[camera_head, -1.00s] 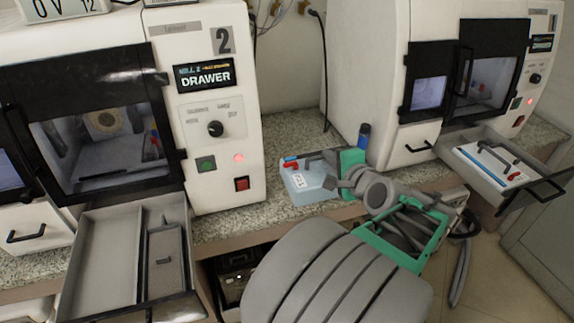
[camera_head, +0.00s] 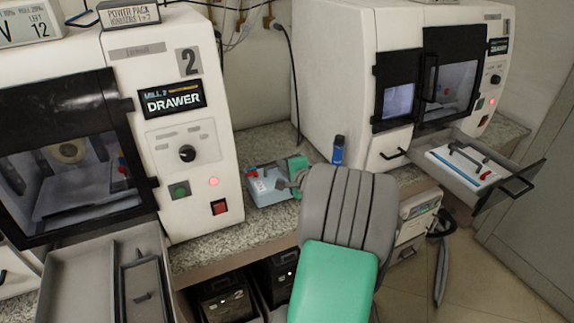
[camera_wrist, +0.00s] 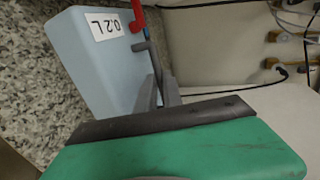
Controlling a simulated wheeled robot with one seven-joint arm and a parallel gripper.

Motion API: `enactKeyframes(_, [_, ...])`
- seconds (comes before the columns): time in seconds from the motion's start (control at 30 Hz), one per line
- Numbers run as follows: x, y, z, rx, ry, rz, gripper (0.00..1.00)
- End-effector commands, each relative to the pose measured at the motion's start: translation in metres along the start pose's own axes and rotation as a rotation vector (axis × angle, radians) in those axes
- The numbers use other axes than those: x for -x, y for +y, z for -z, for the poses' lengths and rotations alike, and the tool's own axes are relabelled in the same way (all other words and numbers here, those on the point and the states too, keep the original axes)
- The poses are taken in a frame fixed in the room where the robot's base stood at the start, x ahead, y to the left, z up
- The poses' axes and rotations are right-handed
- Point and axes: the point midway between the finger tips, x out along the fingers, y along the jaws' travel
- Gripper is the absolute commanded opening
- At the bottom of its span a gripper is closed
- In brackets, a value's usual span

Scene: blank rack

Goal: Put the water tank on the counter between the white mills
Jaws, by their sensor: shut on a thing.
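The water tank (camera_head: 264,190) is a light blue box with a white label, a red part on top and a dark handle. It is at the granite counter (camera_head: 225,232), in the gap between the two white mills, close to the right side of mill 2 (camera_head: 192,130). The other white mill (camera_head: 345,100) stands to the right. My gripper (camera_head: 296,181) is shut on the tank's handle. The wrist view shows the tank (camera_wrist: 90,62) labelled 0.2 L, with my gripper (camera_wrist: 160,85) at its handle. Whether its base rests fully on the counter is hard to tell.
A blue bottle (camera_head: 338,150) stands on the counter right of the tank. Open drawers jut out from mill 2 (camera_head: 85,275) and from the right mill (camera_head: 478,190). Black boxes (camera_head: 222,300) are under the counter. Cables hang at the back wall.

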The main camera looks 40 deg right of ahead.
Motion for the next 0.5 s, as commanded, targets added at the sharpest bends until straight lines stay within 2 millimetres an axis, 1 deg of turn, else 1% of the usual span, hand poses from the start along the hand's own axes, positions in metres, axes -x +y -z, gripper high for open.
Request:
enactKeyframes(0.07, [-0.005,0.001,0.002,0.001,0.001,0.004,0.0])
enactKeyframes(0.13, [-0.011,0.007,0.002,0.0,0.001,0.002,0.0])
enactKeyframes(0.3, [-0.018,0.03,0.002,-0.001,0.002,0.001,0.0])
enactKeyframes(0.5, [-0.018,0.032,0.003,0.001,0.002,0.004,0.0])
